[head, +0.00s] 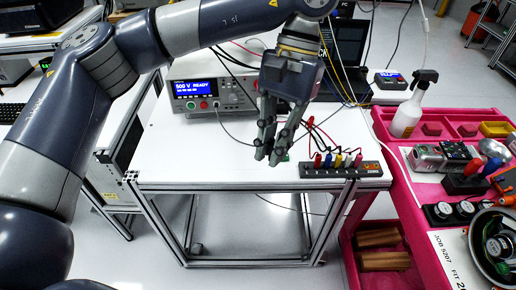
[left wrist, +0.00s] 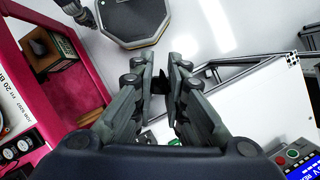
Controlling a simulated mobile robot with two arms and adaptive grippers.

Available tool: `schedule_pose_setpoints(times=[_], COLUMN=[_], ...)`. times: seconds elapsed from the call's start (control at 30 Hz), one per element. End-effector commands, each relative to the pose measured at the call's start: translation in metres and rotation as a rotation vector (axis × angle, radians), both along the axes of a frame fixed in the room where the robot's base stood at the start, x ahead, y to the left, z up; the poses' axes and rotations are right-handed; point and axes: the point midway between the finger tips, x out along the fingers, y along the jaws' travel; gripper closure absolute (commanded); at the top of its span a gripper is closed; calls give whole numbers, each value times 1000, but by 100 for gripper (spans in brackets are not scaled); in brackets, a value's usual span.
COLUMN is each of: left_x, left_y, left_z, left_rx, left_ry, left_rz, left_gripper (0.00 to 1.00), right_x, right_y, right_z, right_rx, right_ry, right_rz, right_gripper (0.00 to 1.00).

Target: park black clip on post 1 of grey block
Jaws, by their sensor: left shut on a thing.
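My left gripper (head: 268,156) is over the front part of the white table, fingers pointing down. In the left wrist view its fingers (left wrist: 163,80) are closed around a small black piece (left wrist: 158,84), which looks like the black clip. The fingers hide most of it, and I cannot make it out in the head view. The grey block (head: 342,173) is a dark bar near the table's front right edge, to the right of the gripper and apart from it. The post numbers are not legible.
A power unit (head: 211,93) reading "500 V READY" stands at the back left, with cables running from it. A pink cart (head: 393,151) with a spray bottle (head: 408,115) adjoins on the right. The table's left front is clear.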

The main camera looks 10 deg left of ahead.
Motion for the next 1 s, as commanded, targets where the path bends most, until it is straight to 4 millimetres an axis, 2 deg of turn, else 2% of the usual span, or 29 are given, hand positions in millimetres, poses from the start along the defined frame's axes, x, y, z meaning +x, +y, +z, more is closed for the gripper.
schedule_pose_setpoints(times=[0.03, 0.2, 0.4, 0.53, 0.73, 0.83, 0.93, 1.0], left_x=[7, 29, 47, 53, 56, 55, 54, 51], left_y=[-11, -38, -60, -67, -69, -62, -44, -25], left_z=[0, 0, 0, 0, -1, -6, -20, -35], left_rx=[0, -1, -1, 0, 0, 0, -3, -4], left_ry=[3, 3, 2, 2, 1, 1, 3, 4], left_rz=[34, 145, 235, 265, 277, 278, 282, 284], left_gripper=[100, 100, 100, 100, 100, 100, 100, 100], right_x=[0, 0, 0, 0, 0, 0, 0, 0], right_y=[0, 0, 0, 0, 0, 0, 0, 0], right_z=[0, 0, 0, 0, 0, 0, 0, 0], right_rx=[0, 0, 0, 0, 0, 0, 0, 0], right_ry=[0, 0, 0, 0, 0, 0, 0, 0], right_rz=[0, 0, 0, 0, 0, 0, 0, 0], right_gripper=[100, 100, 100, 100, 100, 100, 100, 100])
